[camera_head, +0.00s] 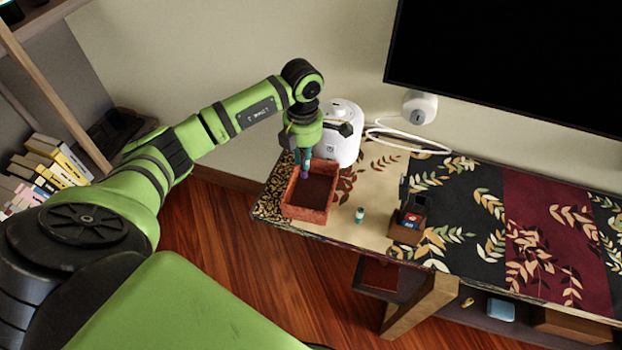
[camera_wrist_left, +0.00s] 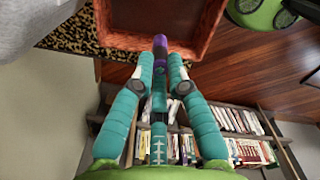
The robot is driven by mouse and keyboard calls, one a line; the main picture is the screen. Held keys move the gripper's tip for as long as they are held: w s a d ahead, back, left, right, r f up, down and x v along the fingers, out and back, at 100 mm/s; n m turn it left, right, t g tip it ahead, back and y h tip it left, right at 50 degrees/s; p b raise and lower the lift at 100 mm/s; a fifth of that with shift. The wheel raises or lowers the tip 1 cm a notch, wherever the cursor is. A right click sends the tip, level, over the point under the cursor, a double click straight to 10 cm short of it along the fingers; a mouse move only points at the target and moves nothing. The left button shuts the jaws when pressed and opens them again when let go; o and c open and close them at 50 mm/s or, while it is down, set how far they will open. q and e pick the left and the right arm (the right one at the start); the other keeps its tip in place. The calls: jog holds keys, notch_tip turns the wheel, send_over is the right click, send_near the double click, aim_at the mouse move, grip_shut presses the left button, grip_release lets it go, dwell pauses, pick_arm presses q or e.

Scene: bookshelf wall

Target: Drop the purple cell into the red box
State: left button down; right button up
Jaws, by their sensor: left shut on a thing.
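The red box (camera_head: 303,214) stands open near the left end of the table, and its inside looks empty where I can see it. My left gripper (camera_head: 304,163) points down over the back left part of the box. It is shut on the purple cell (camera_head: 304,174), a small dark cylinder. In the left wrist view the purple cell (camera_wrist_left: 160,46) sticks out past the teal fingertips (camera_wrist_left: 160,66), in front of the red box's rim (camera_wrist_left: 203,35). The cell appears to be above the box; its exact height over the floor of the box is unclear. My right gripper is out of view.
A white rounded device (camera_head: 343,150) stands close behind the box. A small teal and white cylinder (camera_head: 360,215) stands to the right of the box, then a wooden holder (camera_head: 405,232) with small items. The patterned table (camera_head: 460,215) is mostly clear further right.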

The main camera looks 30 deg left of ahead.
pick_arm(q)
jog(key=c, duration=1.1)
grip_release()
jog(key=shift+c, duration=0.2)
jog(key=shift+r, duration=0.1)
notch_tip(320, 180, up, 12)
